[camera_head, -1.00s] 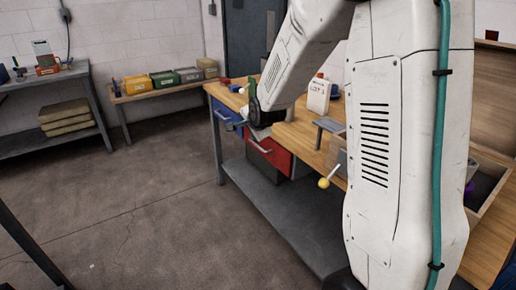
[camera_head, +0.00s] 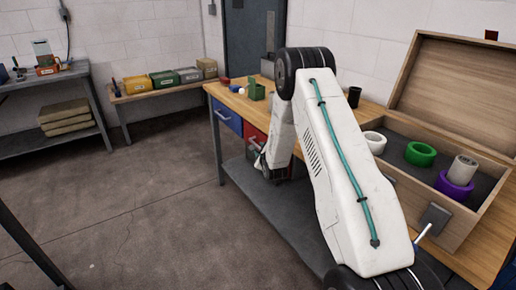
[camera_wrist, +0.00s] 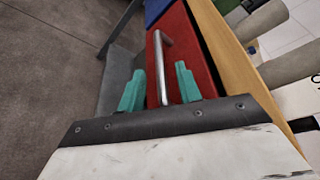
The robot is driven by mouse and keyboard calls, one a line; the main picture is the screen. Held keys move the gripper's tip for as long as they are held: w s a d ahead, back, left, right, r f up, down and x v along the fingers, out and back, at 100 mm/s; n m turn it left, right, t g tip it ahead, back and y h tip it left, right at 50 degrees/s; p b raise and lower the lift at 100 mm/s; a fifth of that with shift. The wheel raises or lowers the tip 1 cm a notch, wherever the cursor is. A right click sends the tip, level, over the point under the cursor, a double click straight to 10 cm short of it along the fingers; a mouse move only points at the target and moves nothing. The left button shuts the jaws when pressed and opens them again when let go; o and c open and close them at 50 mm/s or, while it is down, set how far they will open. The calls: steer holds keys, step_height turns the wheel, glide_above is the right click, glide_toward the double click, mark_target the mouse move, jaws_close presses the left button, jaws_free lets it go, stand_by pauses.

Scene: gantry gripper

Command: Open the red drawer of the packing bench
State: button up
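The red drawer (camera_head: 254,133) sits under the packing bench top, right of the blue drawer, partly hidden behind my arm in the head view. In the wrist view the red drawer front (camera_wrist: 198,58) fills the upper middle, and its grey bar handle (camera_wrist: 162,55) stands out from it. My gripper (camera_wrist: 160,87) is open. Its two teal fingers stand apart, one on each side of the handle in the picture, with gaps showing. I cannot tell whether the handle is deep between them. The drawer looks shut.
The blue drawer (camera_head: 227,117) is beside the red one. The bench top (camera_head: 238,97) carries a green block (camera_head: 257,91) and an open wooden case (camera_head: 455,240) with tape rolls. A grey lower shelf (camera_head: 275,213) runs below. The floor (camera_head: 130,200) on the left is clear.

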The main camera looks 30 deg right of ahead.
mark_target(258, 147)
steer(key=x, duration=0.4)
